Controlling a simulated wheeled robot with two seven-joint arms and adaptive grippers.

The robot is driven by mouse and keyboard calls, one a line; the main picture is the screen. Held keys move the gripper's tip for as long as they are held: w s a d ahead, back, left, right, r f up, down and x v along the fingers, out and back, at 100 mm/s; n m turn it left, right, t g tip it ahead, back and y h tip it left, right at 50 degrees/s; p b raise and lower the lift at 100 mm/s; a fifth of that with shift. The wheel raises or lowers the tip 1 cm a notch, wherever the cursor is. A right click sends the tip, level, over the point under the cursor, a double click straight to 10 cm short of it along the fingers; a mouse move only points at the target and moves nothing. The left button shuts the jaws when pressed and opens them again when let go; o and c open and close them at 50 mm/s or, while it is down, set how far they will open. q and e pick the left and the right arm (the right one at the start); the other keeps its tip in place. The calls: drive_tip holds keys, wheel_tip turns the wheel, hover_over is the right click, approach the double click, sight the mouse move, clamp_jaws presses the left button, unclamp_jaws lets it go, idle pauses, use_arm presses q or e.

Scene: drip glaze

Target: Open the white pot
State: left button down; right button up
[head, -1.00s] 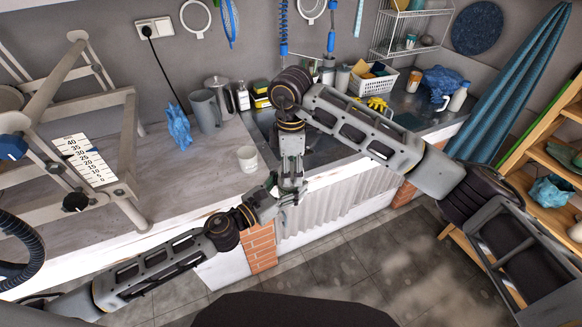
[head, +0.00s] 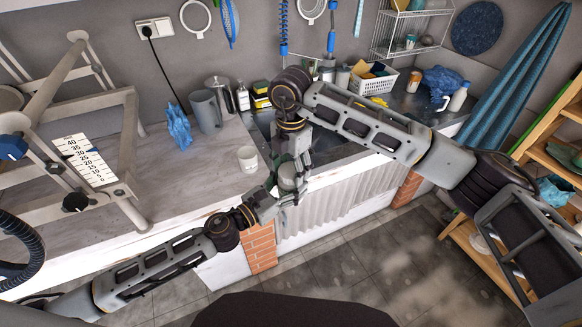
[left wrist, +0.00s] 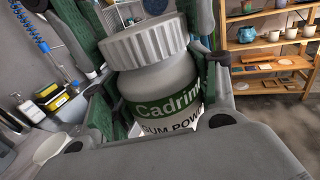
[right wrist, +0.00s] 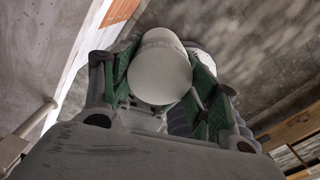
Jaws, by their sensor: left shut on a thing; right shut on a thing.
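The white pot (left wrist: 160,95) has a green-and-white label and a ridged white lid (left wrist: 145,45) that sits on its top. In the left wrist view it is slightly tilted, with its body between the fingers of my left gripper (left wrist: 155,105). In the head view my left gripper (head: 277,195) holds the pot above the floor in front of the counter. My right gripper (head: 296,160) reaches down over it. In the right wrist view the pale round lid is between the green pads of my right gripper (right wrist: 160,75). The fingers partly hide the pot.
The counter (head: 190,185) carries a white cup (head: 247,158), a grey pitcher (head: 206,110) and a blue cloth (head: 179,127). A sink lies behind my grippers, and a white basket (head: 372,82) is further right. A wooden shelf (head: 548,155) stands at far right.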

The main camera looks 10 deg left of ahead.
drive_tip(key=n, duration=1.2)
drive_tip(key=shift+w+n, duration=0.1)
drive_tip(key=shift+n, duration=0.2)
drive_tip(key=n, duration=1.2)
drive_tip(key=shift+d+r, duration=0.1)
drive_tip(key=n, duration=2)
